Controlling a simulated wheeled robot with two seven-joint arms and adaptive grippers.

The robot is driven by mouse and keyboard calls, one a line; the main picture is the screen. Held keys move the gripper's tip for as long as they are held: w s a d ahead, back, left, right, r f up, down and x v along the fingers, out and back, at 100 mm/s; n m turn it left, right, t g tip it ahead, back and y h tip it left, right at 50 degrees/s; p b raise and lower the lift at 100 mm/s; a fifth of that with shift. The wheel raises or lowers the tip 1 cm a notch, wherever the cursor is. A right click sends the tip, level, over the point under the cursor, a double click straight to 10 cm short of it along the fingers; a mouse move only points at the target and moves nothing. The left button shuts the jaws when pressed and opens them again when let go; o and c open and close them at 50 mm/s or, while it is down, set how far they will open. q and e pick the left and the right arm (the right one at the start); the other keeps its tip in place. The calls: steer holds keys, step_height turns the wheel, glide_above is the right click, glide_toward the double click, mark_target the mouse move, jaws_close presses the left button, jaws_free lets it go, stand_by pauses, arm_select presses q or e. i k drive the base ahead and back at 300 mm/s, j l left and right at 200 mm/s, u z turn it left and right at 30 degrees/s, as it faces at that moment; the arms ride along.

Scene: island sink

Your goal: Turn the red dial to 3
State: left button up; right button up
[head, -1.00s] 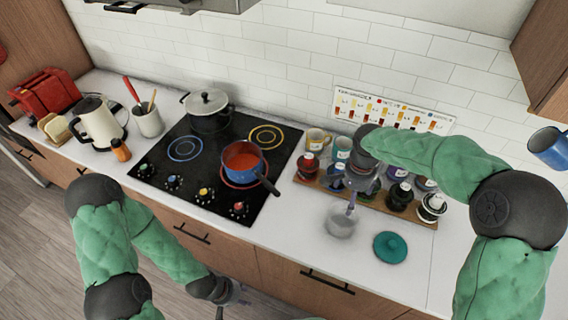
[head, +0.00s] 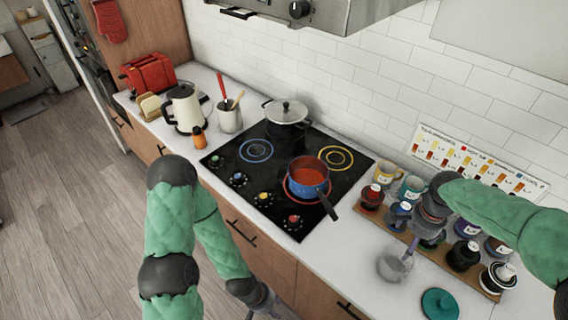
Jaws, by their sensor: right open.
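The red dial (head: 292,221) is on the front right corner of the black cooktop (head: 232,158), the last in a row with a yellow dial (head: 264,199), a blue dial (head: 239,179) and a green one (head: 219,160). Its pointer and numbers are too small to read. My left gripper (head: 272,308) is low in front of the counter, below the red dial and apart from it, partly cut off by the bottom edge. Its jaw state is unclear. My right gripper (head: 407,256) is open above a clear cup (head: 393,267), right of the cooktop.
A blue pot (head: 304,188) with red contents sits on the red-ringed burner, its handle reaching toward the front right. A lidded pot (head: 287,125) stands behind. Jars and mugs fill a wooden rack (head: 452,262) at right. A teal lid (head: 440,304) lies on the counter.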

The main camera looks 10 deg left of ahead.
mark_target(293, 219)
steer(key=i+j, duration=0.15)
steer(key=j, duration=0.25)
steer(key=i+j, duration=0.15)
steer(key=j, duration=0.25)
steer(key=i+j, duration=0.1)
steer(key=j, duration=0.3)
steer(key=i+j, duration=0.15)
steer(key=j, duration=0.25)
